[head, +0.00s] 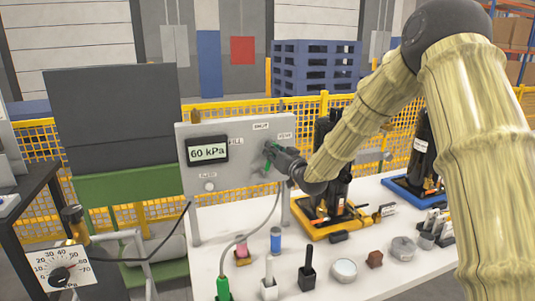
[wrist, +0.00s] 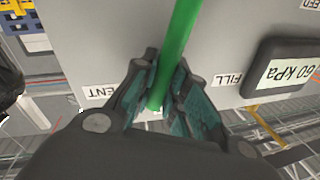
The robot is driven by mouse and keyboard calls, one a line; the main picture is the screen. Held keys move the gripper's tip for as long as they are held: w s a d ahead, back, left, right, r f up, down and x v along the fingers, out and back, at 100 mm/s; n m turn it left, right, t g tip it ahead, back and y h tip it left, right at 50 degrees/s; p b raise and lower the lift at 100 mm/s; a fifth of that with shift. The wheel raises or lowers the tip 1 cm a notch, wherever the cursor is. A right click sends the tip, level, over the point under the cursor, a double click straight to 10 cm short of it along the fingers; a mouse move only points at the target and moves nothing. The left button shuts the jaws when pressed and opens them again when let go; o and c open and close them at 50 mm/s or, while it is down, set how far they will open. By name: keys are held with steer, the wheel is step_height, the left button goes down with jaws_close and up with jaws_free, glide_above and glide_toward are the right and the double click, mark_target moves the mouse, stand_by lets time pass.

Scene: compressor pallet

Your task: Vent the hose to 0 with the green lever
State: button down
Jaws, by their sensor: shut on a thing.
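The green lever (wrist: 177,40) is on the grey panel (head: 215,175). In the wrist view my gripper (wrist: 165,88) is shut on it, with teal finger pads on both sides. The lever's end lies between the VENT label (wrist: 99,92) and the FILL label (wrist: 228,80). In the head view my gripper (head: 274,154) is at the panel below the SHUT label (head: 261,126) and covers most of the lever. The display (head: 208,152) reads 60 kPa.
A dial gauge (head: 60,271) stands at lower left. An orange tray (head: 325,229) with black cylinders stands right of the panel, close under my arm. A yellow fence (head: 200,108) runs behind.

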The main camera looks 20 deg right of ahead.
steer(key=shift+w+d+f+m+t+h+b, duration=0.1)
steer(key=shift+d+f+m+t+h+b, duration=0.15)
steer(key=shift+d+f+m+b, duration=0.7)
steer(key=shift+s+d+f+m+t+h+b, duration=0.1)
steer(key=shift+d+m+t+h+b, duration=0.2)
steer(key=shift+d+m, duration=0.8)
steer(key=shift+w+d+f+m+t+h+b, duration=0.15)
steer(key=shift+d+f+m+b, duration=0.45)
steer(key=shift+m, duration=1.05)
steer(key=shift+a+r, duration=0.1)
steer(key=shift+a, duration=0.1)
steer(key=c, duration=1.4)
jaws_free()
steer(key=v, duration=1.2)
steer(key=shift+d, duration=0.1)
